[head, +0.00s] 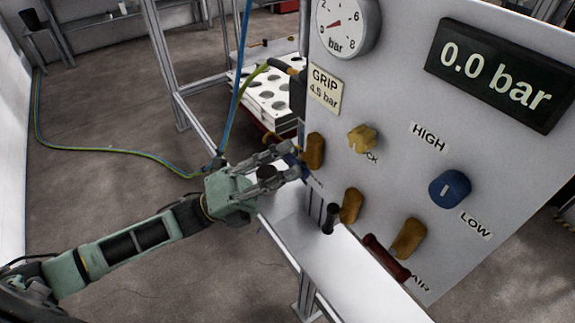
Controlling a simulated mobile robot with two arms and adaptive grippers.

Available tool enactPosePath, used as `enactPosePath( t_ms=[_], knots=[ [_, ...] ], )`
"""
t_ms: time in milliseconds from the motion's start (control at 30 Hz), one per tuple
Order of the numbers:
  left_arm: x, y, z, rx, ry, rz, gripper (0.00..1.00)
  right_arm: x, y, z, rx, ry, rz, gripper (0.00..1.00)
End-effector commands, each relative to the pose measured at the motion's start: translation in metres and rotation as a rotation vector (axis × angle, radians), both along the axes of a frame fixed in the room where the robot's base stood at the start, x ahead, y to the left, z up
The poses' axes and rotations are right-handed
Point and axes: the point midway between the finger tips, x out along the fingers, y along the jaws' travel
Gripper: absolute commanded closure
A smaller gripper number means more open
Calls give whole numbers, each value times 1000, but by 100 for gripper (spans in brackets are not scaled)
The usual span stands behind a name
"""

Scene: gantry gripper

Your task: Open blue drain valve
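My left gripper (294,161) reaches in from the left to the left edge of the grey control panel (380,90). Its two fingers are spread apart. A small dark blue part (292,158), possibly the drain valve handle, shows between or just behind the fingertips; the fingers hide most of it, and I cannot tell whether they touch it. A larger round blue knob (450,189) sits on the panel between the HIGH and LOW labels, well to the right of the gripper. My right gripper is not in view.
Several yellow-brown knobs (361,138) and a dark red handle (387,257) stick out from the panel. The display (503,74) reads 0.0 bar. A white ledge (345,270) runs below. Blue and green hoses (236,95) hang just behind the gripper, near a frame post.

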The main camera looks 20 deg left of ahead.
Motion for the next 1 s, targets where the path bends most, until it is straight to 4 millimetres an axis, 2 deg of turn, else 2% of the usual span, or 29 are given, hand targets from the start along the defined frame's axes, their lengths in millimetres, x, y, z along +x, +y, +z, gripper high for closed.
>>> enactPosePath(
  t_ms=[33,233,667,1000],
  knots=[
    [0,0,0,0,0,0,82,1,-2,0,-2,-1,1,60],
    [0,0,0,0,-1,0,99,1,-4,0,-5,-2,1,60],
    [0,0,1,-50,33,2,100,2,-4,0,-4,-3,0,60],
    [-2,-1,2,-254,188,5,100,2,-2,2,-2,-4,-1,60]
  ],
)
